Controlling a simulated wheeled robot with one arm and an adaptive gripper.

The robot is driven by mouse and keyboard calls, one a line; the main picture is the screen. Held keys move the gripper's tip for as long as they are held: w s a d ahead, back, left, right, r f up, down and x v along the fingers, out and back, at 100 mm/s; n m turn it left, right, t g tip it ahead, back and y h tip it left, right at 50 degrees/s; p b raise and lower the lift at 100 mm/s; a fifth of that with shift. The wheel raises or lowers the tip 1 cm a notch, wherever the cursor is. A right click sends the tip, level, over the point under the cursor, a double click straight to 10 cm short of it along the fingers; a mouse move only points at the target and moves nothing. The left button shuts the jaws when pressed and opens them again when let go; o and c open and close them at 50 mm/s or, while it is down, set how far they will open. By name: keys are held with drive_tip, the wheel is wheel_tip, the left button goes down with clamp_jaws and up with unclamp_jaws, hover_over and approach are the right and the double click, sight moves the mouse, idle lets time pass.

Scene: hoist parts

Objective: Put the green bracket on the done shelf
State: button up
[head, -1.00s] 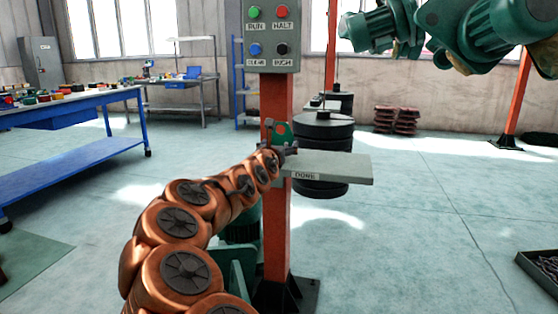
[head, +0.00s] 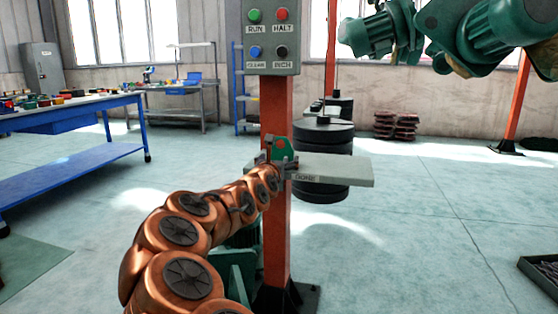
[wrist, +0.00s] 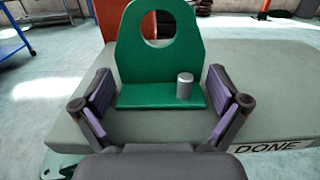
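The green bracket (wrist: 133,63), an upright plate with a round hole and a flat foot, stands on the grey done shelf (wrist: 255,85) in the wrist view. A short grey pin (wrist: 184,87) rises from its foot. My gripper (wrist: 160,92) is open, one finger on each side of the foot, with a narrow gap showing at both sides. In the head view the bracket (head: 280,150) is upright at the left part of the shelf (head: 335,170), beside the orange post; my gripper (head: 277,163) is partly hidden there by my arm.
The orange post (head: 275,105) carries a control box (head: 271,38) above the shelf. The right part of the shelf is bare. Dark round weights (head: 322,137) hang behind it. Green machinery (head: 470,35) is at upper right. A blue workbench (head: 75,120) stands left.

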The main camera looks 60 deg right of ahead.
drive_tip(key=shift+r, duration=0.1)
idle(0.3)
drive_tip(key=shift+s+a, duration=0.1)
drive_tip(key=shift+a, duration=0.25)
drive_tip(key=p+v, duration=0.1)
drive_tip(key=v, duration=1)
drive_tip(key=shift+p, duration=0.3)
drive_tip(key=shift+s+a, duration=0.1)
